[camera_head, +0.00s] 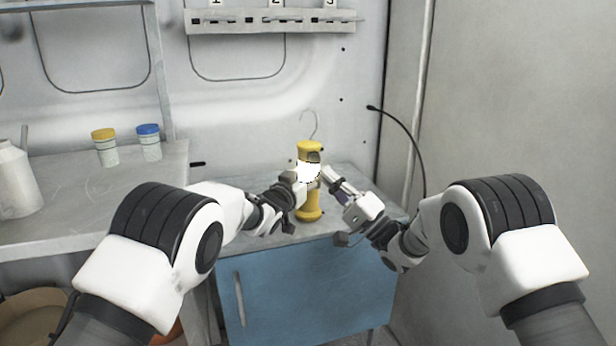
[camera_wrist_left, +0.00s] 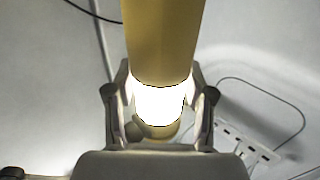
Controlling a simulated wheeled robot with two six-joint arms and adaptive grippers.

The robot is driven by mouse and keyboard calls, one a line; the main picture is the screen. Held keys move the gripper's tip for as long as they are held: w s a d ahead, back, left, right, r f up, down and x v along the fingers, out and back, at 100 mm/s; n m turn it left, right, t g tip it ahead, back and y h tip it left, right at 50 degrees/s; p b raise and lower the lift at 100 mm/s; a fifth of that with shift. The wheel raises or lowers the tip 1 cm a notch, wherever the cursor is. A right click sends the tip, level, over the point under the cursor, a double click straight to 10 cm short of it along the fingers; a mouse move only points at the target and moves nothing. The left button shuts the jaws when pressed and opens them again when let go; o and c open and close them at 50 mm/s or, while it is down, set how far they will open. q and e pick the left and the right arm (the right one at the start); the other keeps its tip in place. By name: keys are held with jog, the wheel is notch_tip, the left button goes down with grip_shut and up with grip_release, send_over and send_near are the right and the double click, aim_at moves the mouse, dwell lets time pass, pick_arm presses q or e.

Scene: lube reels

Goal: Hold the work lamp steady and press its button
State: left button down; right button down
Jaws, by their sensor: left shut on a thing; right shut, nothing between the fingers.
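The work lamp (camera_head: 309,212) is yellow with a wire hook on top and stands upright on the blue cabinet. Its middle band glows bright white. My left gripper (camera_head: 301,184) is shut on the lamp around its middle. In the left wrist view the lamp (camera_wrist_left: 164,40) lies between the two fingers of my left gripper (camera_wrist_left: 160,105), next to the lit band. My right gripper (camera_head: 329,177) is shut and empty, with its tips close to the lamp's right side. I cannot tell whether they touch it. The lamp's button is not clearly visible.
A grey bench (camera_head: 80,215) at left holds a yellow-lidded jar (camera_head: 106,150), a blue-lidded jar (camera_head: 149,145) and a white bottle (camera_head: 16,185). A hook rail (camera_head: 270,21) is on the wall. A black cable (camera_head: 412,140) curves at right.

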pick_arm(q)
jog(key=shift+c, duration=1.7)
grip_release()
jog(key=shift+a+f, duration=0.1)
jog(key=shift+f, duration=0.05)
